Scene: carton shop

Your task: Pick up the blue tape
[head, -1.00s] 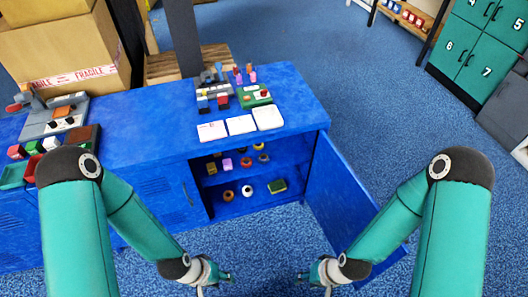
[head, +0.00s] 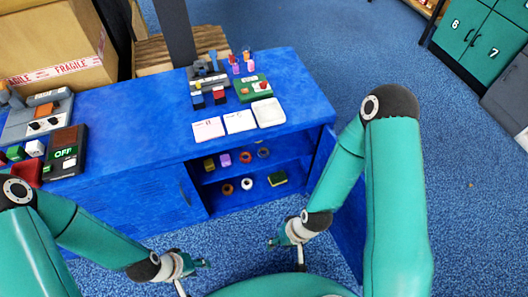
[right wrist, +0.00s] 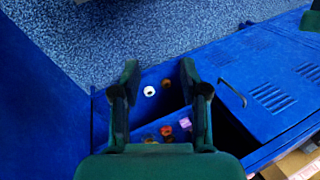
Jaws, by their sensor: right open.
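Small tape rolls and blocks sit on two shelves of an open blue cabinet (head: 135,203). A dark ring (head: 263,152) at the right of the upper shelf may be the blue tape; its colour blends with the cabinet, so I cannot be sure. Beside it is an orange-red ring (head: 245,157).
The open blue door (head: 347,215) stands right of the opening, close to my right arm. A purple block (head: 225,159) and a green box (head: 277,179) share the shelves. Blue carpet lies in front.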

